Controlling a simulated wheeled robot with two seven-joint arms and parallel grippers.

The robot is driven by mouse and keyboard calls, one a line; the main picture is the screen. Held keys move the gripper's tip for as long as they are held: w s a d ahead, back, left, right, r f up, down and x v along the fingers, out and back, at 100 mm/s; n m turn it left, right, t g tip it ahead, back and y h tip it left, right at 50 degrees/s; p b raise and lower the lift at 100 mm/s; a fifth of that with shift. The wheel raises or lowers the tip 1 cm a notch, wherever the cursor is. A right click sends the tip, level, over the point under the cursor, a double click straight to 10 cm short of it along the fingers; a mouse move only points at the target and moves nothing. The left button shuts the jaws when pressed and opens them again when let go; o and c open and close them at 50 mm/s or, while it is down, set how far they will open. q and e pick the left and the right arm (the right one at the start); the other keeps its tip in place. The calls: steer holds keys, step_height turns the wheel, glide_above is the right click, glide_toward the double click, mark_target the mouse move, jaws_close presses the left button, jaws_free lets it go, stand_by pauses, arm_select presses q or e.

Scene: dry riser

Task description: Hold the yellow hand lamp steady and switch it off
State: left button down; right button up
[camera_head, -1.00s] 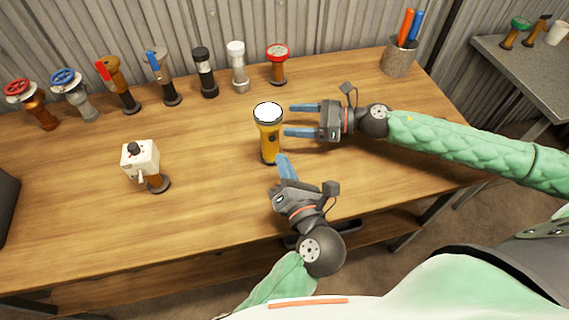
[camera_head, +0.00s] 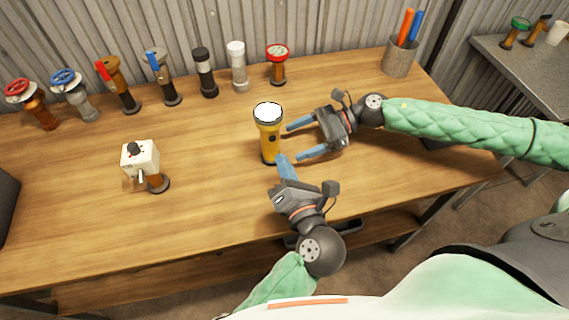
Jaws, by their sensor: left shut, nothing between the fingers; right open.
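The yellow hand lamp (camera_head: 268,146) stands upright on the wooden table, its white round lens (camera_head: 268,112) facing up. A small dark switch (camera_head: 272,138) shows on its side. I cannot tell for sure whether the lens is lit or just white. My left gripper (camera_head: 282,160) is shut and empty, its fingertips close to the lower right side of the lamp; I cannot tell whether they touch. My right gripper (camera_head: 293,142) is open and empty, to the right of the lamp, its two blue fingers pointing left towards it and apart from it.
Several valves and fittings, such as a red-wheeled valve (camera_head: 278,65), line the back of the table (camera_head: 90,220). A white boxy fitting (camera_head: 142,160) stands on the left. A cup of pens (camera_head: 398,58) is at the back right. Bare tabletop surrounds the lamp's left side.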

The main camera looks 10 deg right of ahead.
mark_target(275, 149)
steer(key=shift+x, duration=3.55)
steer(key=c, duration=1.1)
